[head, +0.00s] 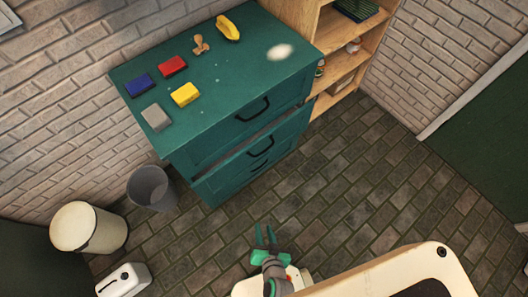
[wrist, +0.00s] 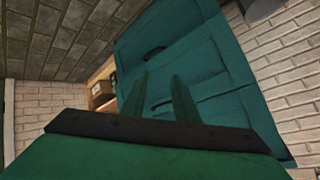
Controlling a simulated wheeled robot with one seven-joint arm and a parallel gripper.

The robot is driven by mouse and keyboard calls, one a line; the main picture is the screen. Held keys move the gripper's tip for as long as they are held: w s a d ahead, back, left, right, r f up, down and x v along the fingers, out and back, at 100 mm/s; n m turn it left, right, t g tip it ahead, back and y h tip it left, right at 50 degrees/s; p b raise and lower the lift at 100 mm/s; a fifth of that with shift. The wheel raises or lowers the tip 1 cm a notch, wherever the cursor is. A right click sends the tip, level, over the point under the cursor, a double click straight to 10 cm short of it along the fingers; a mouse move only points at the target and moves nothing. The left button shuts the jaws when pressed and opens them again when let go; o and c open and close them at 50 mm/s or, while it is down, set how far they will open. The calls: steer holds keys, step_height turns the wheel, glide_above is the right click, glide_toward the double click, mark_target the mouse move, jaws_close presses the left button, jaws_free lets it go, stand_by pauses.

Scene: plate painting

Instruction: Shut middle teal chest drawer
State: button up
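The teal chest (head: 217,96) stands against the brick wall in the head view, with dark handles on its front. The middle drawer (head: 240,163) sticks out a little, with a narrow gap along its top edge below the top drawer (head: 230,132). The bottom drawer is partly hidden under it. My gripper (head: 265,236) is in front of the chest, apart from it, with its two fingers spread and nothing between them. In the wrist view the fingers of my gripper (wrist: 160,95) point at the chest front (wrist: 200,60); which drawer is which is unclear there.
On the chest top lie a blue block (head: 139,85), red block (head: 173,66), yellow block (head: 185,94), grey block (head: 156,118) and several other items. A grey bin (head: 151,188) and a cream bin (head: 88,228) stand left. A wooden shelf (head: 338,60) adjoins the right. The paved floor before the chest is clear.

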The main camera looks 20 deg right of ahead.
steer(key=w+d+f+m+y, duration=0.2)
steer(key=w+f+m, duration=0.1)
steer(key=w+f, duration=0.45)
steer(key=m+t+y, duration=0.4)
steer(key=t+y, duration=0.1)
glide_toward(264, 151)
steer(key=x, duration=1)
steer(key=shift+f, duration=0.3)
jaws_close()
